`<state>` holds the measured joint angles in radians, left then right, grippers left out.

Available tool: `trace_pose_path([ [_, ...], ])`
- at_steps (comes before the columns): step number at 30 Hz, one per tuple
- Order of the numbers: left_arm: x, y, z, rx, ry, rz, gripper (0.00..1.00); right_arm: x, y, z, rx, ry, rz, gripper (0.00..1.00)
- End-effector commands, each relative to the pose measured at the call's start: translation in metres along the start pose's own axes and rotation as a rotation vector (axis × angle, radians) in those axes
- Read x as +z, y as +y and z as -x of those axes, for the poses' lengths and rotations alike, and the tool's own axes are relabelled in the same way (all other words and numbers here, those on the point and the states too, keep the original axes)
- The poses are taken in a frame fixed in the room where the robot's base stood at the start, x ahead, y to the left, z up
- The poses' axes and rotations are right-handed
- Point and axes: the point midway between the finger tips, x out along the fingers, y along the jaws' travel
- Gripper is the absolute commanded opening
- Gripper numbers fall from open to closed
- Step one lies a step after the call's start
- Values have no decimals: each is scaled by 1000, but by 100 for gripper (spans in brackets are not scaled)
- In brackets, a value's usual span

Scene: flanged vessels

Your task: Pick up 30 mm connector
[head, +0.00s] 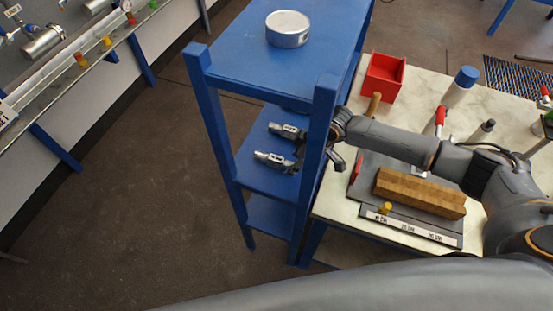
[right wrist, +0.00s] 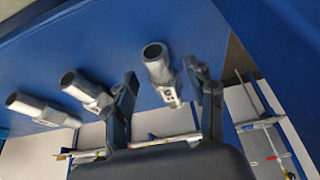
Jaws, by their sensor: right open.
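Several metallic tubular connectors are on the middle level of a blue shelf rack. In the head view two show, an upper one (head: 287,131) and a lower one (head: 273,160). In the right wrist view three show: left (right wrist: 40,110), middle (right wrist: 88,90) and right (right wrist: 163,73). Their markings are too small to read, so I cannot tell which is 30 mm. My right gripper (head: 337,145) is at the rack's side, partly hidden by a post. In the wrist view its open fingers (right wrist: 168,100) have the right connector between them in the picture; contact is not visible. My left gripper is not in view.
The blue rack (head: 240,60) has a round metal flange (head: 288,28) on top and a front post (head: 322,110) close to my gripper. The table at right holds a red bin (head: 383,78), a wooden block (head: 420,193) and a blue-capped bottle (head: 461,85). Floor at left is clear.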

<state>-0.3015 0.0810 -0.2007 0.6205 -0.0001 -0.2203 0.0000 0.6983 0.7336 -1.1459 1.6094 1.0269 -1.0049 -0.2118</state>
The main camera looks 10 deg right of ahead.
Motion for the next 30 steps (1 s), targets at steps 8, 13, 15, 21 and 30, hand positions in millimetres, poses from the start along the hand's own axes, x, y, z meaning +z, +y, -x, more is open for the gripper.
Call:
trace_pose_path([
  [8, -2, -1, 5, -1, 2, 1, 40, 0, 0, -24, 0, 0, 1, 55],
  [13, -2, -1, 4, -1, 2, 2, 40, 0, 0, -24, 0, 0, 1, 55],
  [15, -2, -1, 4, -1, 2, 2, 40, 0, 0, -24, 0, 0, 1, 45],
  [21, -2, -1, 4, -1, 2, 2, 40, 0, 0, -24, 0, 0, 1, 4],
  [30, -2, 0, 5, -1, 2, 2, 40, -1, 1, -23, 1, 3, 1, 0],
])
